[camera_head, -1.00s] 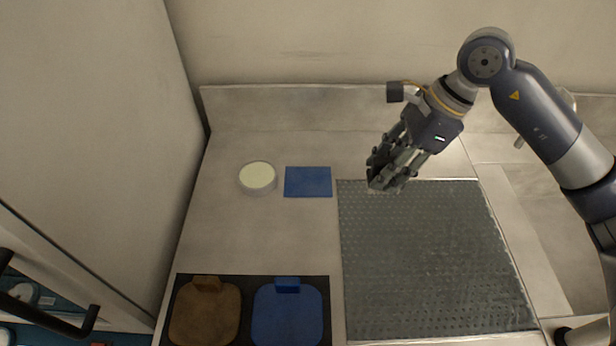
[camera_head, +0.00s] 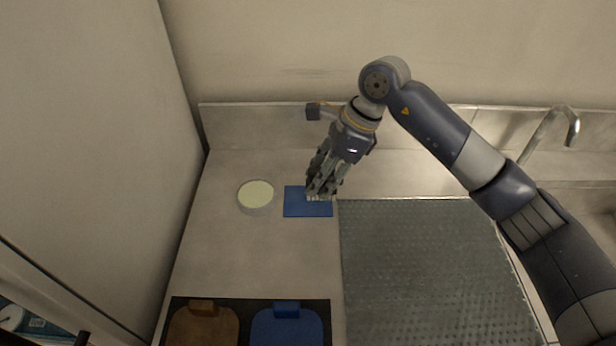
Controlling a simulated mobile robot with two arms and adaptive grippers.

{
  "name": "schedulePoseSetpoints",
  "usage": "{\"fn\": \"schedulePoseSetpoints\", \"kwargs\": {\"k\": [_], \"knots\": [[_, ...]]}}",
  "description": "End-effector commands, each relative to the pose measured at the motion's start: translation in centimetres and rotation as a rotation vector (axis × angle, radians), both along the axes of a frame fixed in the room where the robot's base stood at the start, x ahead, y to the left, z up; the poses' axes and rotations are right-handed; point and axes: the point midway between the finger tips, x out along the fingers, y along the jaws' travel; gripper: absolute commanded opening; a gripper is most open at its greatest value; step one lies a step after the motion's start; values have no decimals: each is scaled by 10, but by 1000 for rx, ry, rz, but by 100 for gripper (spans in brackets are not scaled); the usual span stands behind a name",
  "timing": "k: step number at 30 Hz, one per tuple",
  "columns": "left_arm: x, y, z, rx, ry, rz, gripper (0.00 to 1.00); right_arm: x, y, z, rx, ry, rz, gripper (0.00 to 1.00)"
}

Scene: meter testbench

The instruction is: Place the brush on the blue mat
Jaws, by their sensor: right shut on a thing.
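The blue mat (camera_head: 296,208) is a small flat rectangle on the grey counter, near the back wall. My right gripper (camera_head: 321,193) points down over the mat's right part and covers some of it. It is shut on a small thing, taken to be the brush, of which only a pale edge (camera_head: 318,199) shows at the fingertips. The fingers hide the rest of it. I cannot tell whether it touches the mat. My left gripper is not in view.
A round white dish (camera_head: 256,196) stands just left of the mat. A grey perforated drain mat (camera_head: 430,265) lies to the right. Brown (camera_head: 203,327) and blue (camera_head: 287,327) boards lie on a black base in front. A faucet (camera_head: 550,130) stands at the back right.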

Motion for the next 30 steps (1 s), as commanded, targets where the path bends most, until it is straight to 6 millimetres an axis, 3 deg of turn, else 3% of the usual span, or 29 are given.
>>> {"fn": "schedulePoseSetpoints", "kwargs": {"k": [1,6,11,18,28,29,30], "knots": [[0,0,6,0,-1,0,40,4,11,2,1,1,2,8],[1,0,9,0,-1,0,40,14,26,-2,0,0,0,8],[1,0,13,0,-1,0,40,16,28,-9,-1,3,-1,8],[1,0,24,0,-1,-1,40,15,28,-37,1,0,0,8],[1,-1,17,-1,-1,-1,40,16,27,-43,0,-1,1,8],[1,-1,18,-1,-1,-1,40,16,27,-42,0,-1,0,37],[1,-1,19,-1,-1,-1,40,16,27,-41,0,-1,0,46]]}}
